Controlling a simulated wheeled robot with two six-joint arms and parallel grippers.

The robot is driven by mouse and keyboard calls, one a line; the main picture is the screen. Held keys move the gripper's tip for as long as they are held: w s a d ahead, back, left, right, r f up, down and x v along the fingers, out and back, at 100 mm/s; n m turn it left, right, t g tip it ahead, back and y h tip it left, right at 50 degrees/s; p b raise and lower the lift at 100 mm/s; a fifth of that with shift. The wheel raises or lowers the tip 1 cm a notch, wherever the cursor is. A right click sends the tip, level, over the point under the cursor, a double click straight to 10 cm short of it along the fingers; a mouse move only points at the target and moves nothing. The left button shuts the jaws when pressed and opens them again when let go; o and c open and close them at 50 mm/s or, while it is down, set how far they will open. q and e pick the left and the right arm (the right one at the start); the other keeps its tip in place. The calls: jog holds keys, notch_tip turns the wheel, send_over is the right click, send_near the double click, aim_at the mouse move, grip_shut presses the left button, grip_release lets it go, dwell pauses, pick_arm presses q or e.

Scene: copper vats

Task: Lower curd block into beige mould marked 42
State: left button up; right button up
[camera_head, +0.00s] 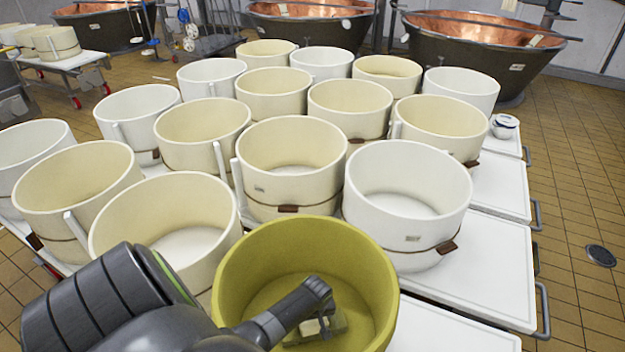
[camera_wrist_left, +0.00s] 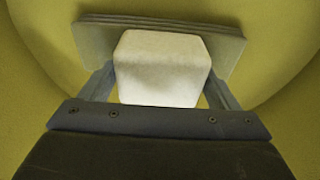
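My left gripper (camera_head: 322,298) reaches down inside an olive-yellow round mould (camera_head: 238,268) at the bottom centre of the head view. In the left wrist view, a pale curd block (camera_wrist_left: 160,68) sits between the two fingers, which touch its sides. A flat, layered greyish slab (camera_wrist_left: 222,48) lies just beyond the block; whether they touch is unclear. In the head view the pale block is partly hidden by the gripper. Several beige moulds, including one in the middle (camera_head: 290,150), stand beyond; their small labels are unreadable. My right gripper is not in view.
A white mould (camera_head: 405,185) stands close behind the yellow one, and another beige mould (camera_head: 165,215) is at its left. Moulds crowd the white tables (camera_head: 475,265); bare tabletop shows at right. Copper vats (camera_head: 485,35) stand behind.

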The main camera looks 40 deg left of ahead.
pick_arm(q)
jog(key=o, duration=0.3)
jog(key=shift+r, duration=0.15)
jog(key=shift+r, duration=0.35)
notch_tip(320, 180, up, 16)
jog(key=s+d+p, duration=0.1)
jog(key=d+p, duration=0.1)
jog(key=shift+s+r, duration=0.15)
jog(key=shift+s, duration=0.05)
jog(key=shift+d, duration=0.1)
